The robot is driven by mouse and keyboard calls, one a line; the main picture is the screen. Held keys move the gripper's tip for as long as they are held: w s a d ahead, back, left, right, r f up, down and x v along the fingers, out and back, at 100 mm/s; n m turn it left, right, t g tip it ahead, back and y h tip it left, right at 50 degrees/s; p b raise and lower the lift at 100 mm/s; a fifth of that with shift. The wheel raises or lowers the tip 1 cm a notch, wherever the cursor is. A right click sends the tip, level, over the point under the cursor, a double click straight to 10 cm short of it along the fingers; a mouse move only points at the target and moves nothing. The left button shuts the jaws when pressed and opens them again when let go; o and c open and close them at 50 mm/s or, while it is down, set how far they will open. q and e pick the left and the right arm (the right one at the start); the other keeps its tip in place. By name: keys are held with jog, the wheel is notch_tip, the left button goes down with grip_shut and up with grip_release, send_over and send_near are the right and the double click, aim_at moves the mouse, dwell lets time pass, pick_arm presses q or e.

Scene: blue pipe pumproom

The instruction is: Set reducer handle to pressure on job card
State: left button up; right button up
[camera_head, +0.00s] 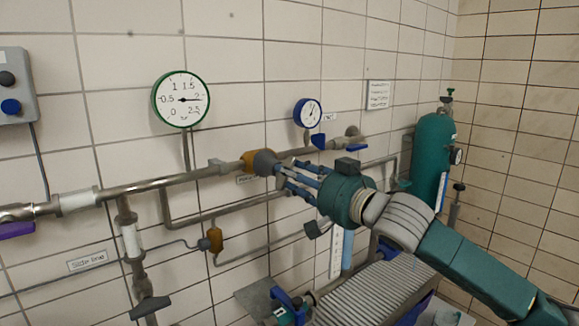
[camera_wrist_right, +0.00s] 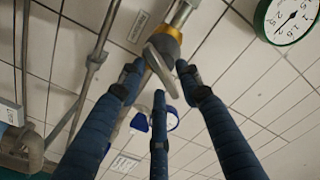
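The reducer has an orange body (camera_head: 248,161) on the grey pipe, with a dark grey handle (camera_head: 265,163) at its front. In the right wrist view the handle (camera_wrist_right: 163,56) lies between and just beyond the fingertips. My right gripper (camera_head: 280,176) is open, its blue fingers pointing at the handle and spread around it. I cannot tell whether any finger touches it. The large green-rimmed gauge (camera_head: 182,99) has a roughly horizontal needle. The white card (camera_head: 378,95) on the wall has text too small to read. My left gripper is not in view.
A smaller blue-rimmed gauge (camera_head: 307,113) and a blue-handled valve (camera_head: 350,147) are right of the reducer. Lower pipework (camera_head: 230,210) runs beneath it. A green cylinder (camera_head: 433,155) stands at the right. A ridged grey surface (camera_head: 365,295) lies below my right arm.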

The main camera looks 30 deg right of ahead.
jog(key=shift+w+a, duration=0.1)
jog(key=shift+w, duration=0.7)
jog(key=shift+c, duration=0.6)
grip_shut()
jog(key=shift+n+p, duration=0.3)
